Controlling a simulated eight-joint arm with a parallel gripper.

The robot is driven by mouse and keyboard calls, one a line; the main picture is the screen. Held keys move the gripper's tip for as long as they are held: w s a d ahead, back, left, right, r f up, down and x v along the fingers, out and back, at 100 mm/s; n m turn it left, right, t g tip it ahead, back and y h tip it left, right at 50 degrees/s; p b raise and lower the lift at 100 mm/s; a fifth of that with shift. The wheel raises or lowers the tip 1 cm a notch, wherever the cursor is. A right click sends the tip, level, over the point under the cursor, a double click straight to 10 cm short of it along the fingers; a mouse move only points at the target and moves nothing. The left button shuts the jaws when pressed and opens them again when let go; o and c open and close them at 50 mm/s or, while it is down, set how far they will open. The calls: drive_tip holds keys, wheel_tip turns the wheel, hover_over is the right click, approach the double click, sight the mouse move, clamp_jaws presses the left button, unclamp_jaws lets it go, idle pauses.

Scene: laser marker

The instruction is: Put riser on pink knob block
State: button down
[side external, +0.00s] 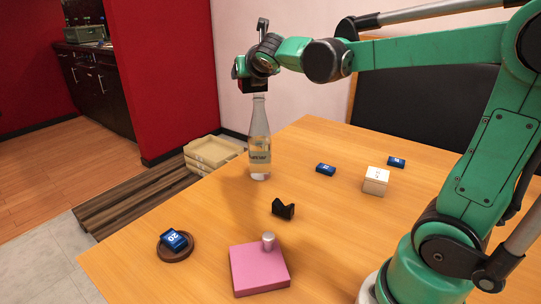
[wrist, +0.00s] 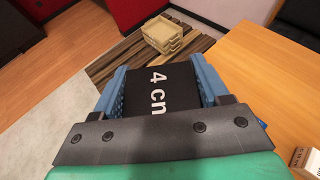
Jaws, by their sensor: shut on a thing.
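The pink knob block (side external: 257,272) lies on the table near the front, a flat pink square with a silver knob (side external: 268,241) standing on top. My gripper (side external: 246,86) is high above the table, up and behind the pink block in the side view. In the wrist view my gripper (wrist: 160,88) is shut on a black block marked "4 cm", which I take as the riser (wrist: 157,90). It sits between the two blue fingers. In the side view the riser is small, dark and hard to make out.
A clear bottle (side external: 259,145) stands with its top near my gripper in the side view. A black notched block (side external: 283,209), a white box (side external: 376,180), blue blocks (side external: 325,169) (side external: 397,162) and a brown coaster (side external: 190,253) bearing a blue block (side external: 173,241) are on the table.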

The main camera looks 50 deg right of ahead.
drive_tip(key=s+d+f+m+g+h, duration=0.1)
drive_tip(key=s+d+m+g+h, duration=0.15)
drive_tip(key=d, duration=0.85)
drive_tip(key=m+g+h, duration=0.3)
drive_tip(key=m+g, duration=0.3)
hover_over(357, 153)
wheel_tip(357, 153, down, 5)
drive_tip(key=shift+a+t, duration=0.15)
drive_tip(key=shift+t, duration=0.1)
wheel_tip(357, 153, down, 20)
drive_tip(key=shift+r, duration=0.2)
drive_tip(key=shift+f, duration=0.15)
unclamp_jaws()
